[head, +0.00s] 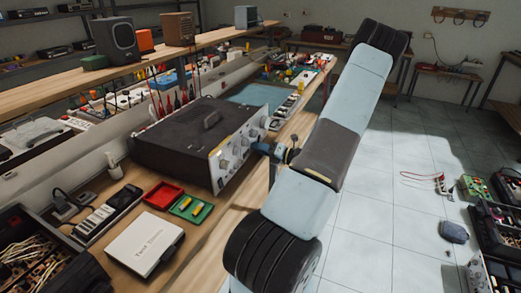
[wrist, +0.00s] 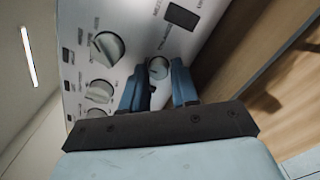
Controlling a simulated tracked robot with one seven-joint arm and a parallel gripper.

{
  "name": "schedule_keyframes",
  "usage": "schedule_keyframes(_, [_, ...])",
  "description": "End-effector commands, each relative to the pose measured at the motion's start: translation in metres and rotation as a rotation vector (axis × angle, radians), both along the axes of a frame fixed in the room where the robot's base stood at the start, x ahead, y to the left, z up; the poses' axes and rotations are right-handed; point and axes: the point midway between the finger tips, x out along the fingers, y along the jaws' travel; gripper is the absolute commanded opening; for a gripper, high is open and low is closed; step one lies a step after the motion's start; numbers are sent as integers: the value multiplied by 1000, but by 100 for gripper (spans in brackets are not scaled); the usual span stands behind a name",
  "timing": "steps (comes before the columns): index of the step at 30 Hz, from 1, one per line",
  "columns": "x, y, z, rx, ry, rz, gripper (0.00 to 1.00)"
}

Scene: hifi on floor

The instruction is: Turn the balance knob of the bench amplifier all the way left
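The bench amplifier (head: 190,132) is a dark box with a pale front panel (head: 222,163), lying on the wooden bench. In the wrist view its panel (wrist: 125,20) carries large silver knobs, an upper one (wrist: 107,47) and a lower one (wrist: 99,91), and a small silver knob (wrist: 158,68). My gripper (head: 268,149) is at the panel. In the wrist view the blue fingers of my gripper (wrist: 158,72) stand on either side of the small knob. Whether they press on it is unclear. I cannot read which knob is labelled balance.
A red tray (head: 164,195), a green tray (head: 190,208) and a white box (head: 145,243) lie on the bench in front of the amplifier. A raised shelf (head: 60,97) runs behind it.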

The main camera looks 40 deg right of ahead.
Motion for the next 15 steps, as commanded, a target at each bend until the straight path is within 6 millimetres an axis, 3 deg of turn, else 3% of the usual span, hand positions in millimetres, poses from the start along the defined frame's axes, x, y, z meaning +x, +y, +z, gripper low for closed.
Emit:
schedule_keyframes(9, [0,0,0,0,1,-1,0])
schedule_keyframes(15, [0,-1,-1,-5,0,-1,0])
